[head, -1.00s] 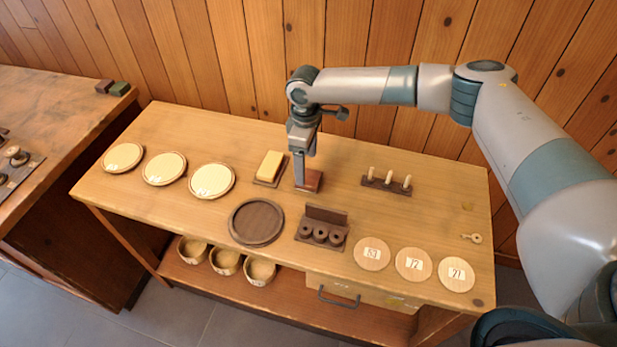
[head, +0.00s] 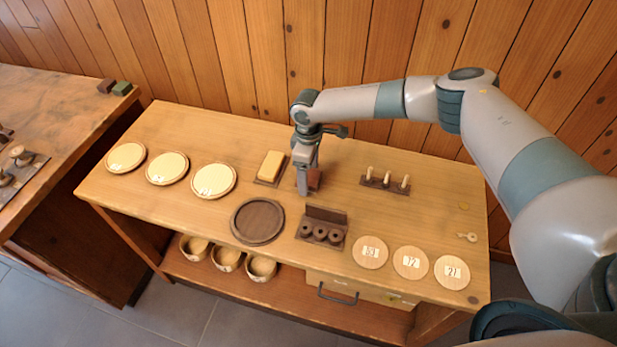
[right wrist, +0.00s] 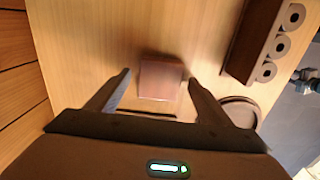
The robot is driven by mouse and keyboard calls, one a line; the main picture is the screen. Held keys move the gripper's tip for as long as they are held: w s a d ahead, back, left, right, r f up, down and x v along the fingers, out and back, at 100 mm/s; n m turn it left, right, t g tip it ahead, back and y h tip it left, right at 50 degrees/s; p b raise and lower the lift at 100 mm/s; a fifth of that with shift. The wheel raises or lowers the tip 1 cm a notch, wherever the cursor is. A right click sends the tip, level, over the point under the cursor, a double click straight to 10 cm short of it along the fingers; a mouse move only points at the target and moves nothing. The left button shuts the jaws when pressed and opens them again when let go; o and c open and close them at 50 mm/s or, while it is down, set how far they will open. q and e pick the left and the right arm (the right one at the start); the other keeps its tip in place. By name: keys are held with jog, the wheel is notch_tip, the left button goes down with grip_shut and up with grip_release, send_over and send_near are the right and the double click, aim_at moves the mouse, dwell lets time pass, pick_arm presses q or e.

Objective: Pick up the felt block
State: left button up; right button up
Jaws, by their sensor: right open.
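A reddish-brown block, which I take to be the felt block (head: 315,179), lies on the table right of a yellow block (head: 271,165) on a dark board. In the head view my right gripper (head: 304,190) partly hides it. In the right wrist view the reddish-brown block (right wrist: 160,80) shows between the two spread fingers of my right gripper (right wrist: 160,77), with a visible gap on each side. The gripper is open and holds nothing; its exact height over the block is hard to tell. My left gripper is not in view.
A dark round tray (head: 257,222) and a spool rack (head: 322,232) stand in front. A peg rack (head: 385,181) is to the right. Pale round plates (head: 213,180) line the left, numbered discs (head: 410,262) the front right. The wooden wall (head: 250,60) is close behind.

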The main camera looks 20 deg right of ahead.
aim_at(309, 176)
jog(key=shift+c, duration=0.5)
jog(key=c, duration=1)
jog(key=shift+c, duration=0.2)
jog(key=shift+r+b, duration=0.5)
jog(key=shift+r, duration=0.25)
notch_tip(309, 176, up, 2)
jog(key=shift+r+b, duration=0.25)
jog(key=shift+b, duration=0.35)
jog(key=s+d+r+b, duration=0.2)
jog(key=s+r, duration=0.5)
jog(key=s, duration=0.4)
jog(key=shift+s+d+b, duration=0.15)
jog(key=shift+d+b, duration=0.15)
jog(key=shift+d, duration=0.3)
